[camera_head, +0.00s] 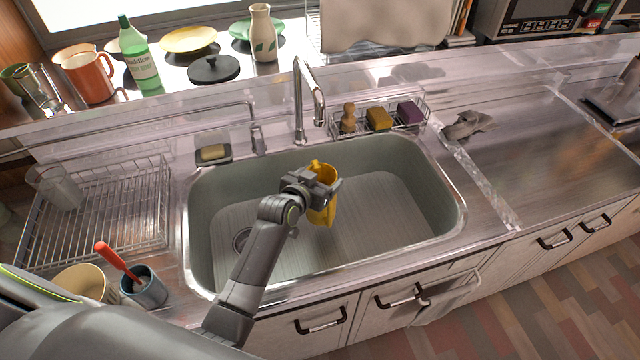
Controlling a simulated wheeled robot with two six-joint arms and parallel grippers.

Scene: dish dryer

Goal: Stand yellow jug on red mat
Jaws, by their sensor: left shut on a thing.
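The yellow jug (324,213) is over the sink basin, partly hidden behind my left gripper. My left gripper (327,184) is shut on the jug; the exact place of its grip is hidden. The jug looks roughly upright, and I cannot tell its height above the basin floor. I see no red mat in this view. My right gripper is not in view.
The steel sink (455,228) surrounds the jug, with a tap (299,100) behind it. A wire dish rack (120,235) holding a glass stands left. A blue-grey cup (150,292) with a red-handled brush stands front left. The right drainboard (540,140) is mostly clear.

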